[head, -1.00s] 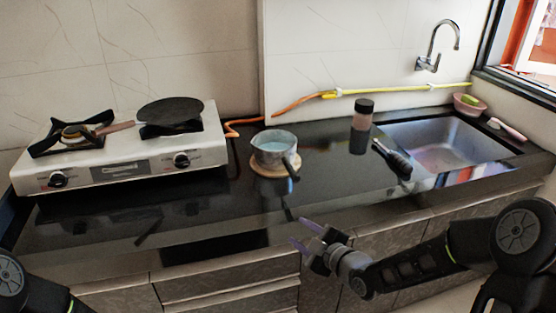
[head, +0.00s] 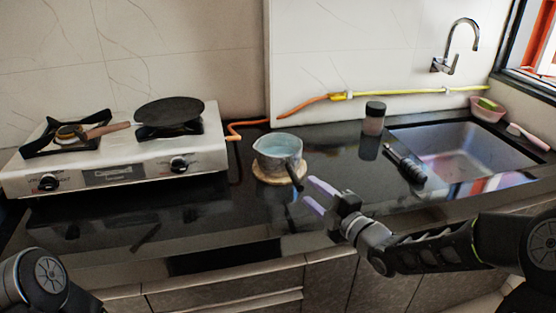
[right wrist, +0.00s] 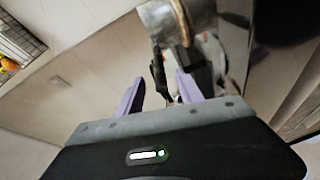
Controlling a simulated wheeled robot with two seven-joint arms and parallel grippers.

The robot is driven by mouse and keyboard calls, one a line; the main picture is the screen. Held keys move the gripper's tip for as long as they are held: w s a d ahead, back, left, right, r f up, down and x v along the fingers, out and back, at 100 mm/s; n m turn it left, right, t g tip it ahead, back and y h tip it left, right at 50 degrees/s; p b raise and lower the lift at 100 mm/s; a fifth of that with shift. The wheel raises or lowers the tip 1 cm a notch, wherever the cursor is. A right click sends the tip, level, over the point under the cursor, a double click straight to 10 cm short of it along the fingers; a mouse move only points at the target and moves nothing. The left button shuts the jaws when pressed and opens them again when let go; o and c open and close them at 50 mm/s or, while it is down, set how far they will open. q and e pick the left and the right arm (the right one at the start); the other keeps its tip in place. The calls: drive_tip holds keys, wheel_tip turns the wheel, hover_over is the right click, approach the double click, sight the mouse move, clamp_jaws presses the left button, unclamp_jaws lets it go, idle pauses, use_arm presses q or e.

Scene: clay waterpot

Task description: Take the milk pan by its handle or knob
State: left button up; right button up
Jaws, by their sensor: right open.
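The milk pan (head: 279,154) is a small grey-blue pan standing on a round wooden trivet (head: 262,176) on the black counter. Its dark handle (head: 296,179) points toward the front edge. My right gripper (head: 315,195) is open, with its purple fingers just right of and in front of the handle. In the right wrist view, the open fingers of my right gripper (right wrist: 158,90) have the dark handle (right wrist: 158,70) beyond and between them, with the pan (right wrist: 165,22) at the top. I cannot tell whether they touch. My left gripper is out of view; only my left arm shows.
A white gas stove (head: 120,160) with a black flat pan (head: 169,111) stands at left. An orange-yellow hose (head: 330,98) runs along the wall.

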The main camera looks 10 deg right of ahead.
sight(295, 176)
drive_tip(key=shift+s, duration=0.15)
drive_tip(key=shift+x, duration=1.35)
drive_tip(key=p+x, duration=0.1)
drive_tip(key=x, duration=0.4)
drive_tip(key=shift+a+r, duration=0.15)
drive_tip(key=shift+a, duration=0.05)
drive_tip(key=shift+c, duration=0.2)
clamp_jaws()
